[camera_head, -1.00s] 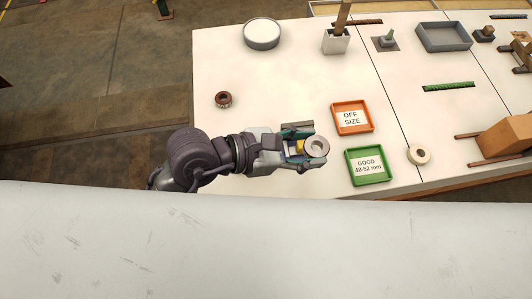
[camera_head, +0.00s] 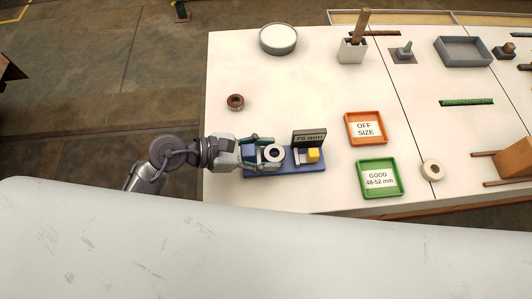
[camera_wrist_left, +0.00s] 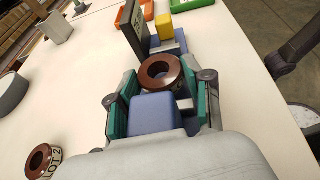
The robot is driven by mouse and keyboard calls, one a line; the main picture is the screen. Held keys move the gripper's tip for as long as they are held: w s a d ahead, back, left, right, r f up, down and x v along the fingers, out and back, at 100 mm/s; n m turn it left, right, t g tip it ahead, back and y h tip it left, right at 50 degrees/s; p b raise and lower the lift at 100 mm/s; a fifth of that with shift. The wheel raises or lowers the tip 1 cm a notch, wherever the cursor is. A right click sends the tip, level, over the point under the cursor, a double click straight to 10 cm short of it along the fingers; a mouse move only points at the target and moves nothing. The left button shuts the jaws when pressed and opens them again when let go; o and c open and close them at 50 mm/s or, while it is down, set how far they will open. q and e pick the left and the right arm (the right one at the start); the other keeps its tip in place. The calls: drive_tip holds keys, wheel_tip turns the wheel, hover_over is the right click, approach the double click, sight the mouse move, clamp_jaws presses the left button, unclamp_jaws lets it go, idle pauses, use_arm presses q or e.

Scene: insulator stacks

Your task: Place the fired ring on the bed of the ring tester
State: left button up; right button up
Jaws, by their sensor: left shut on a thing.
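My left gripper (camera_head: 267,152) is shut on the fired ring (camera_head: 273,153), which lies flat between its teal fingers. My right gripper is not in view.
The orange OFF SIZE tray (camera_head: 349,129) and green GOOD tray (camera_head: 361,180) lie to the right, with a pale roll (camera_head: 432,170) beyond. A round grey dish (camera_head: 278,40) stands at the back. The table between is clear.

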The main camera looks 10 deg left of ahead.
use_arm(q)
drive_tip(key=shift+f, duration=0.6)
